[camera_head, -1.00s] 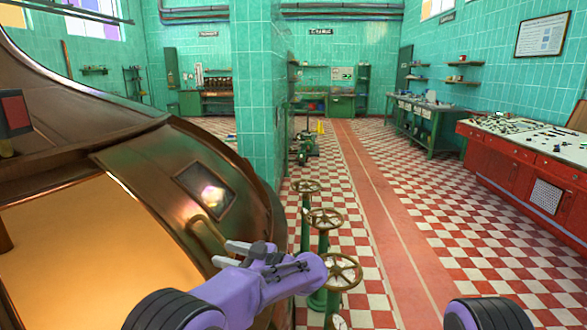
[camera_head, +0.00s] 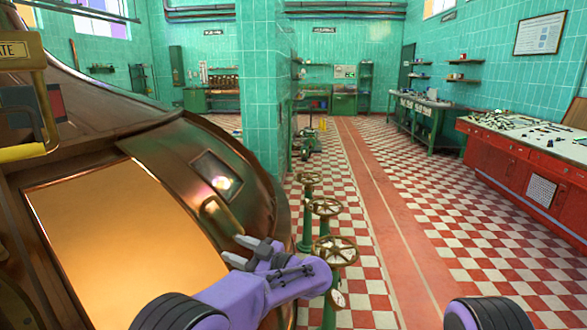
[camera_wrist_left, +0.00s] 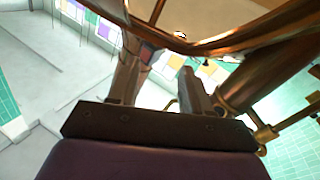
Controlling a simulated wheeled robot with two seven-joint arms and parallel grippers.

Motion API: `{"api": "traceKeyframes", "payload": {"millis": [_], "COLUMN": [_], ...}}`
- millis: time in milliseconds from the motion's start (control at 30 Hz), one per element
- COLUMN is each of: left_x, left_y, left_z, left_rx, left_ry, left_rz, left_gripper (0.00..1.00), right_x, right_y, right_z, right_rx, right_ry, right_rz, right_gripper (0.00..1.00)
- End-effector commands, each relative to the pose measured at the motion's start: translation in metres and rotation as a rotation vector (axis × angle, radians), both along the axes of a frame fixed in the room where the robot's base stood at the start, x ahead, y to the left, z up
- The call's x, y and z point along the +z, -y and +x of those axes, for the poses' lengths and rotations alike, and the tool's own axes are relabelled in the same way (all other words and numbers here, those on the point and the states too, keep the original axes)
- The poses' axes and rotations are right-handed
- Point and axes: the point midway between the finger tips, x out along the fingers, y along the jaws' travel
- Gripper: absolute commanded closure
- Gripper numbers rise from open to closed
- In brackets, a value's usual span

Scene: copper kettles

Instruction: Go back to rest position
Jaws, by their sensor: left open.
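My left gripper (camera_head: 234,250) is open, in front of the large copper kettle (camera_head: 120,120) in the head view. Its grey fingers point left toward the kettle's lower curved side, and nothing shows between them. In the left wrist view the gripper (camera_wrist_left: 160,75) has its two fingers apart, with a curved copper rim (camera_wrist_left: 230,42) beyond them. I cannot tell how close the fingers are to the copper. My right arm shows only as a purple and black part at the bottom edge of the head view; its gripper is out of view.
The kettle's orange-lit opening (camera_head: 120,245) is at lower left. Green valve stands with brass handwheels (camera_head: 335,250) are close to the right of my left gripper. A teal tiled pillar (camera_head: 262,90) stands behind. A red control desk (camera_head: 510,160) is at right.

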Motion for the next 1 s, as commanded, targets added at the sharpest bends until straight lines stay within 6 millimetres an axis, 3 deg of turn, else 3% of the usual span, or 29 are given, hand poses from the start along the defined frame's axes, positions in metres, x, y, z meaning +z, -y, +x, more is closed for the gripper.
{"api": "traceKeyframes", "payload": {"millis": [167,267,433,533,667,733,900,1000], "left_x": [-0.018,-0.044,-0.119,-0.178,-0.265,-0.304,-0.364,-0.384], "left_y": [0.004,0.002,-0.016,-0.034,-0.066,-0.082,-0.114,-0.131], "left_z": [0.009,0.012,0.000,-0.024,-0.087,-0.129,-0.235,-0.300], "left_rx": [-0.152,-0.277,-0.507,-0.623,-0.730,-0.751,-0.736,-0.699], "left_ry": [0.079,0.095,0.025,-0.077,-0.279,-0.391,-0.635,-0.773], "left_rz": [0.035,0.053,0.026,-0.039,-0.189,-0.280,-0.473,-0.574], "left_gripper": [0.52,0.52,0.52,0.52,0.52,0.52,0.52,0.52], "right_x": [0.000,-0.001,-0.006,-0.010,-0.017,-0.021,-0.028,-0.033], "right_y": [0.000,0.000,0.000,0.000,0.000,0.000,0.000,0.000], "right_z": [0.000,0.000,0.000,0.000,0.000,0.000,0.000,0.000], "right_rx": [0.000,0.000,0.000,0.000,0.000,0.000,0.000,0.000], "right_ry": [0.000,-0.001,-0.001,0.000,-0.001,-0.001,-0.001,-0.001], "right_rz": [0.000,0.001,0.001,0.000,0.001,0.001,0.001,0.001], "right_gripper": [0.57,0.57,0.57,0.57,0.57,0.57,0.57,0.57]}}
